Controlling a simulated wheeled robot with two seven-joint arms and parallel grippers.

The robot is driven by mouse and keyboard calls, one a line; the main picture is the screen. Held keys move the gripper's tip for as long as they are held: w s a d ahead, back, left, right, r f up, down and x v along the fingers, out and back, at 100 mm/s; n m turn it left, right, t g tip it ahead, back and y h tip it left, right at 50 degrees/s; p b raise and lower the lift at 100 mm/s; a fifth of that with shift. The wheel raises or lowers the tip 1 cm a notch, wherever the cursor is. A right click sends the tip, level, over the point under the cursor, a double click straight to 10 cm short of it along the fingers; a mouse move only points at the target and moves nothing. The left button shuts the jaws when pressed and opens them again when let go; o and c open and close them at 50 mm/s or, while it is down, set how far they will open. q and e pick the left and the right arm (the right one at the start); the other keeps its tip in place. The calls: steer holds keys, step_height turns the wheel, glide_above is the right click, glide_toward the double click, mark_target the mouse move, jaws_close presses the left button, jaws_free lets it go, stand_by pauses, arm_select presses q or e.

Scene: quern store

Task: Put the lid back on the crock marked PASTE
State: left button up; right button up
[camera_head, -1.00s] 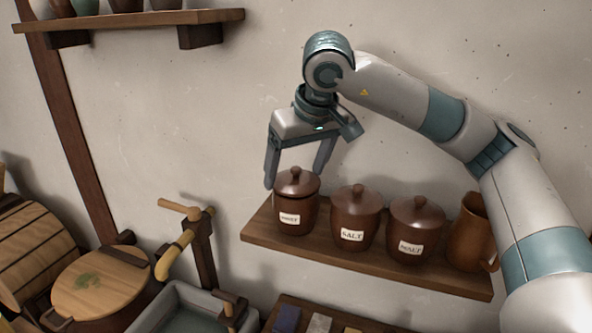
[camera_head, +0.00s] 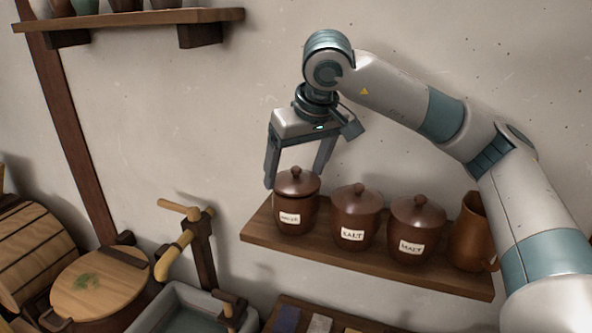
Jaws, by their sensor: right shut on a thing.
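The leftmost crock (camera_head: 295,217) is brown and stands upright at the left end of the wall shelf. Its small label is too blurred to read surely. A brown knobbed lid (camera_head: 296,186) sits at its mouth and looks level. Whether it is fully seated I cannot tell. My right gripper (camera_head: 297,178) comes down from above, its two fingers wide apart, one on each side of the lid, shut on it. My left gripper is not in view.
On the shelf (camera_head: 330,258), to the right, stand lidded crocks marked SALT (camera_head: 355,217) and MALT (camera_head: 416,227), then a brown jug (camera_head: 471,234). Below are a stone basin (camera_head: 190,300) with a tap (camera_head: 178,255) and a wooden-lidded tub (camera_head: 100,282).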

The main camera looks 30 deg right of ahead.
stand_by(0.4)
steer(key=o, duration=1.2)
steer(key=shift+c, duration=0.2)
steer(key=shift+r+p, duration=1.85)
steer(key=shift+r, duration=1.7)
jaws_close()
steer(key=shift+f+b, duration=1.75)
steer(key=shift+f, duration=0.45)
